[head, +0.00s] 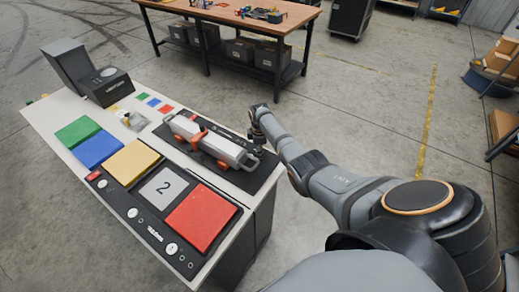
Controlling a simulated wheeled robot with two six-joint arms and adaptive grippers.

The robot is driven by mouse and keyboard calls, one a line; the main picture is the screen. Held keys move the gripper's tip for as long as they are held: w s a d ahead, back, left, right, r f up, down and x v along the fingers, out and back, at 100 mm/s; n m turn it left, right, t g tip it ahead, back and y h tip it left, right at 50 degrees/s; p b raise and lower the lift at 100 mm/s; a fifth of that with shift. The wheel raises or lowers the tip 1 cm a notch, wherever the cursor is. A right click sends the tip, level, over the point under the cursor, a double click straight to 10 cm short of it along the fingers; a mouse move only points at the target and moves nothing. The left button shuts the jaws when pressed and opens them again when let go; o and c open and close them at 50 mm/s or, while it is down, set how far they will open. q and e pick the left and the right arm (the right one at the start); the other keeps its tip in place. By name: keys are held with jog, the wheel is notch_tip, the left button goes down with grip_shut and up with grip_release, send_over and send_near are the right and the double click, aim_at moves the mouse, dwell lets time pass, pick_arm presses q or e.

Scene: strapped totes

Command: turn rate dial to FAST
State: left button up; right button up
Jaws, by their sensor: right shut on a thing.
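A long grey-white device with orange parts (207,140) lies on a black base (246,182) on the bench. My right gripper (255,143) reaches down at the device's right end. It is shut on a small part there, which the gripper hides. I cannot tell whether that part is the rate dial. Any FAST mark is too small to read. White round knobs (171,248) sit on the bench's front panel, apart from the gripper. My left gripper is out of view.
The bench (50,112) also holds green, blue, yellow and red squares, a panel marked 2 (158,186) and a dark boxy unit (108,88) at the back left. A wooden table (222,15) stands behind. Open floor lies to the right.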

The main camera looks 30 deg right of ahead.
jog(key=m, duration=0.5)
jog(key=shift+p, duration=0.3)
jog(key=m, duration=0.5)
jog(key=shift+m+g, duration=0.3)
jog(key=shift+m, duration=0.1)
jog(key=o, duration=1.1)
jog(key=shift+o, duration=0.2)
jog(key=shift+r, duration=0.1)
notch_tip(320, 180, up, 12)
jog(key=shift+a, duration=0.35)
